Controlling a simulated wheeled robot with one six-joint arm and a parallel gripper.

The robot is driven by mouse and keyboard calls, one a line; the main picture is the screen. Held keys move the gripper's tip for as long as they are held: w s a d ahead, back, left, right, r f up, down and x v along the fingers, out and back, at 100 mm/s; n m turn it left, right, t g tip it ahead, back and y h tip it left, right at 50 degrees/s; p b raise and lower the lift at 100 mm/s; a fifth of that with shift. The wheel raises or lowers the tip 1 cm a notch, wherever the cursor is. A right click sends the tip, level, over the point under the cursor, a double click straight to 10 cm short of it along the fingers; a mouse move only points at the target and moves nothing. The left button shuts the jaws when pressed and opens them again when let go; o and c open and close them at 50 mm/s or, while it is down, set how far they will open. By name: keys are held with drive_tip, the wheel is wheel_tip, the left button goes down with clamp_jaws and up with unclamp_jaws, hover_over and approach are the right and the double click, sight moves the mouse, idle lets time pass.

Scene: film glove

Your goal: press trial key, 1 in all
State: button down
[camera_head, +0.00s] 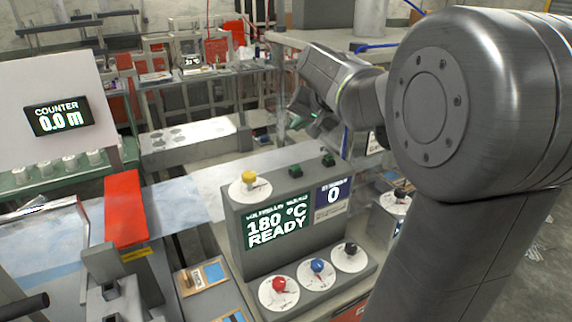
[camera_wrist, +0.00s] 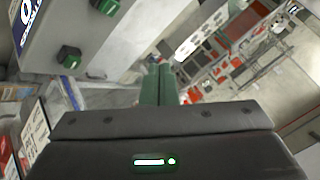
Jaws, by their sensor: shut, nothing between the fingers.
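A grey control console (camera_head: 232,222) stands in the middle of the head view. Two green keys sit on its top: a left key (camera_head: 295,171) and a right key (camera_head: 328,159). Both show in the wrist view at upper left, one lower (camera_wrist: 69,57) and one at the top edge (camera_wrist: 105,6). No readable label tells which is the trial key. My gripper (camera_wrist: 158,84) has its green fingers together, empty, apart from both keys. In the head view it is partly hidden by my wrist, beyond the console.
The console screen (camera_head: 278,228) reads 180 °C READY and a blue display (camera_head: 333,195) reads 0. A yellow knob (camera_head: 249,178) stands beside the keys. Red, blue and black knobs line the front. A counter (camera_head: 57,117) reads 0.0 m. A red block (camera_head: 125,208) stands left.

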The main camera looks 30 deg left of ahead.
drive_tip(key=shift+f, duration=0.15)
drive_tip(key=b, duration=0.7)
hover_over(298, 172)
wheel_tip(298, 172, down, 9)
drive_tip(key=shift+r, duration=0.2)
idle(1.7)
drive_tip(key=shift+f, duration=0.4)
drive_tip(key=shift+f+b, duration=0.55)
drive_tip(key=shift+b, duration=0.05)
idle(0.5)
drive_tip(key=shift+r, duration=0.15)
drive_tip(key=shift+r+p, duration=0.7)
drive_tip(key=shift+r, duration=0.15)
